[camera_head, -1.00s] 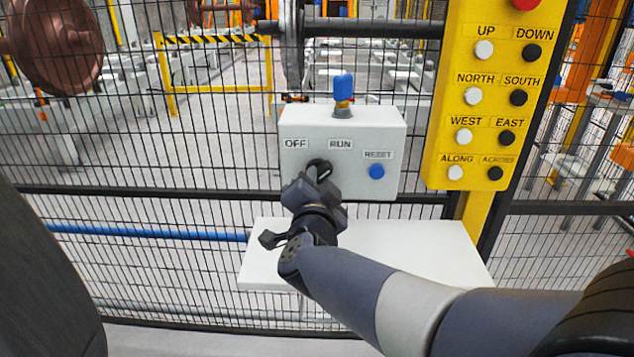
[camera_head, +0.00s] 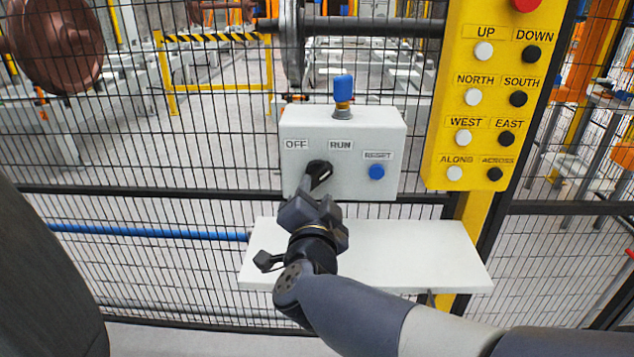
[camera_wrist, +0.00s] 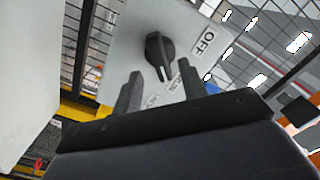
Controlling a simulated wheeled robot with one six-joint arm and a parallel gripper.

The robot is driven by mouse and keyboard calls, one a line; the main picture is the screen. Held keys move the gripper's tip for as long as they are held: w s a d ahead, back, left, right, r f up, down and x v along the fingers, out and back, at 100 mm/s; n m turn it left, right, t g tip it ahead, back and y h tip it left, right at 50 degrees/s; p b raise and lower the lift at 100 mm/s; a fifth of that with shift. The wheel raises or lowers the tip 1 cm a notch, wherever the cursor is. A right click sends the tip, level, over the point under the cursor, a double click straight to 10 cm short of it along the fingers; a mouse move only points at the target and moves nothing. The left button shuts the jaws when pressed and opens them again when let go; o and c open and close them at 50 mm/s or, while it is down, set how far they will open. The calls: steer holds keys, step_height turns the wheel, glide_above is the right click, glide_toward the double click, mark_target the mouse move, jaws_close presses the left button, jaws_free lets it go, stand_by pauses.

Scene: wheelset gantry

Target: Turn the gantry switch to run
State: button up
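The gantry switch is a black rotary knob (camera_head: 319,172) on the front of a pale grey box (camera_head: 350,190), below the OFF and RUN labels. Its pale mark lies on the right-hand side, away from OFF. It also shows in the wrist view (camera_wrist: 157,52), with its marked end pointing down the picture on the RUN label's side. My gripper (camera_head: 307,184) is just below and in front of the knob. In the wrist view its two fingers (camera_wrist: 160,88) are apart and empty, with the knob beyond their tips. They partly cover labels there.
A blue RESET button (camera_head: 376,171) is right of the knob, and a blue-topped fitting (camera_head: 343,90) stands on the box. A yellow button panel (camera_head: 440,160) is at right. A white shelf (camera_head: 420,255) juts out below. Black mesh fence (camera_head: 150,160) stands behind.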

mark_target(317, 181)
steer(key=s, duration=0.6)
steer(key=shift+s+p, duration=0.2)
steer(key=shift+p, duration=0.15)
steer(key=shift+w, duration=0.15)
steer(key=w+b, duration=0.1)
steer(key=w, duration=0.9)
steer(key=shift+w+d+b, duration=0.15)
steer(key=shift+w+b, duration=0.15)
